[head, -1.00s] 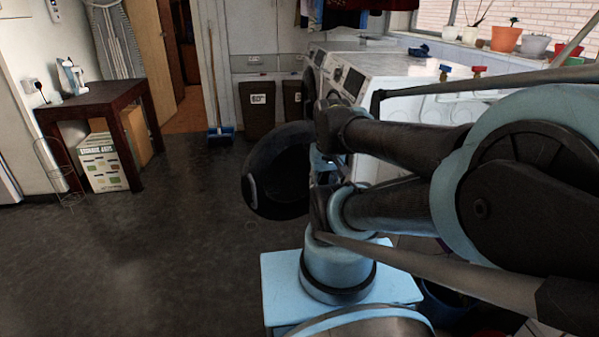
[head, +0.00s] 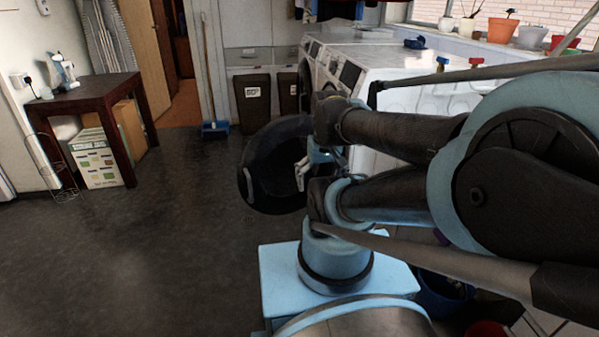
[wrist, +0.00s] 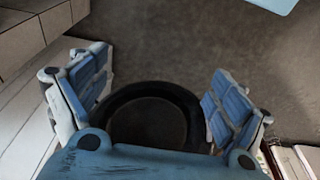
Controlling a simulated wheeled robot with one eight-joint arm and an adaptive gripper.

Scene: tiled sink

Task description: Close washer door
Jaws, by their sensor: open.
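The washer door (head: 262,165) is a round dark disc with a lighter handle on its left rim. It stands swung out from the white washer (head: 362,75), left of it in the head view. In the wrist view the door (wrist: 150,118) lies below and between my gripper's two blue-padded fingers. My gripper (wrist: 155,105) is open and empty, with the fingers spread wide. In the head view part of my gripper (head: 303,172) shows in front of the door's right side. My arm hides the washer's front and the hinge. I cannot tell whether a finger touches the door.
A dark wooden table (head: 85,95) with a box below stands at the left. Two dark bins (head: 252,103) and a blue broom (head: 214,128) stand at the back. A blue bucket (head: 445,293) is at the lower right. The floor left of the door is clear.

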